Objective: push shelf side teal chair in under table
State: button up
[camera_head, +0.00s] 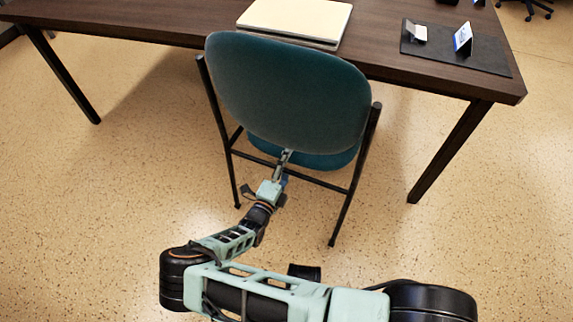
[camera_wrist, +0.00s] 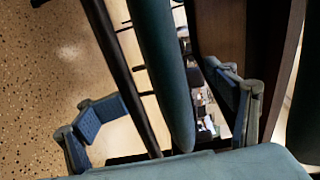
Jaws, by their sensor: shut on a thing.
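The teal chair (camera_head: 285,90) stands upright at the near long edge of the dark wooden table (camera_head: 130,22), its back toward me. The top of its backrest overlaps the table edge in the head view. Part of its seat shows below the backrest; the rest is hidden. My gripper (camera_head: 284,160) reaches the chair just below the backrest, and its fingertips are partly hidden. In the wrist view my gripper (camera_wrist: 165,98) has its blue-padded fingers on both sides of a teal panel and a black bar of the chair (camera_wrist: 165,70). It is shut on the chair.
Black table legs (camera_head: 448,150) stand right and left of the chair (camera_head: 62,75). A pale closed stack or folder (camera_head: 295,18) and a dark mat (camera_head: 455,48) with cards lie on the table. Speckled floor around the chair is clear. An office chair base (camera_head: 527,8) shows far right.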

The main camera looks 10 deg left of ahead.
jog(key=o, duration=0.4)
jog(key=shift+w+r, duration=0.2)
jog(key=shift+r, duration=0.4)
jog(key=shift+c, duration=0.2)
jog(key=c, duration=1.9)
jog(key=shift+a+f, duration=0.1)
jog(key=shift+f, duration=0.05)
